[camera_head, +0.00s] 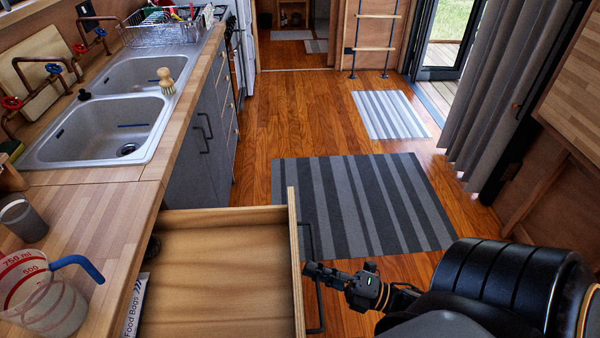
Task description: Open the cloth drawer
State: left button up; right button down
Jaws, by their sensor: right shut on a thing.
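A wooden drawer (215,270) stands pulled out from under the counter at the lower left. Its inside is mostly bare. A box marked "Food Bags" (135,310) shows at its left edge; no cloth is visible. The drawer has a dark bar handle (318,290) on its front. My right gripper (312,269) is at this handle, shut on it, with the arm coming in from the lower right. My left gripper is not in view.
The counter (95,225) with a double sink (105,125) runs along the left. A measuring jug (40,295) and a grey cup (22,220) stand near its front. Striped rugs (360,200) lie on the open wooden floor. A grey curtain (510,90) hangs at right.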

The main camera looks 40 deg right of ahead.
jog(key=shift+s+d, duration=0.15)
jog(key=shift+d, duration=0.1)
jog(key=c, duration=1.7)
grip_release()
jog(key=shift+c, duration=0.2)
jog(key=v, duration=1.2)
